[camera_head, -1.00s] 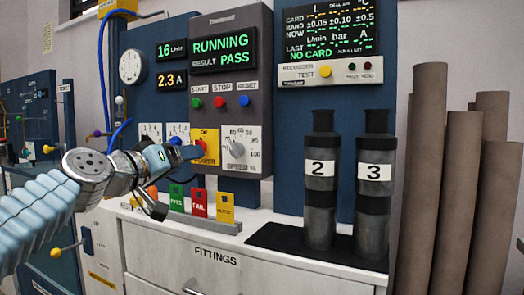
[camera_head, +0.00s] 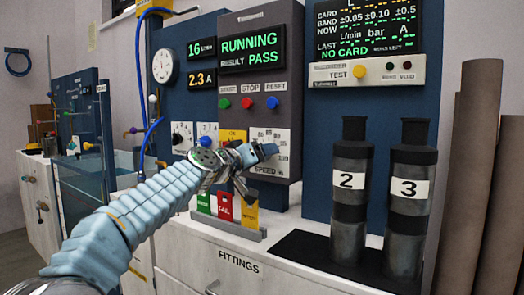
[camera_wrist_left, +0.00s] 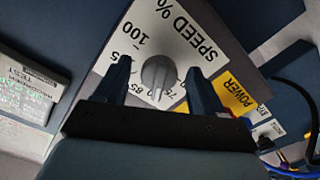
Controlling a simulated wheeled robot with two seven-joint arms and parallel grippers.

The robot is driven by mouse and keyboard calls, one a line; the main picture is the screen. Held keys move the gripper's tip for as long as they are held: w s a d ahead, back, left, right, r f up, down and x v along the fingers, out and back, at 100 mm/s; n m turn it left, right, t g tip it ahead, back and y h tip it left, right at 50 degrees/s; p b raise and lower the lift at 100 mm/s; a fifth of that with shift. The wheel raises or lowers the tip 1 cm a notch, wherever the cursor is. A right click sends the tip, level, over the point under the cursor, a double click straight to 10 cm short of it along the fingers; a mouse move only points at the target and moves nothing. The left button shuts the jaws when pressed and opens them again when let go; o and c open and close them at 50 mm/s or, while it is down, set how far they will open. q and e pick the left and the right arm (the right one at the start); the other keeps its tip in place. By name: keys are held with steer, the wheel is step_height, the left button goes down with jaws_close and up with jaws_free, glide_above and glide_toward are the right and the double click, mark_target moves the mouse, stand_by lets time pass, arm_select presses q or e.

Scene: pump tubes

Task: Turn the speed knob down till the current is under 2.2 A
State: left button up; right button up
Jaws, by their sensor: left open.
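The speed knob (camera_wrist_left: 158,75) is a grey dial on a white speed panel, seen in the left wrist view. My left gripper (camera_wrist_left: 160,70) is open, with one finger on each side of the knob; I cannot tell whether they touch it. In the head view my left gripper (camera_head: 257,153) is in front of the speed panel (camera_head: 272,137) and hides the knob. The current display (camera_head: 202,79) reads 2.3 A. My right gripper is in neither view.
The display above the panel (camera_head: 252,48) reads RUNNING and PASS. Green, red and blue buttons sit below it. Dark cylinders 2 (camera_head: 349,215) and 3 (camera_head: 407,220) stand to the right on a black mat.

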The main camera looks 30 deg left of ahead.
arm_select(q)
steer(key=shift+w, duration=0.45)
steer(key=shift+c, duration=0.3)
steer(key=c, duration=1)
steer(key=shift+n, duration=0.3)
steer(key=shift+d+n+p, duration=0.1)
steer(key=shift+n+p, duration=0.4)
steer(key=shift+n, duration=2.1)
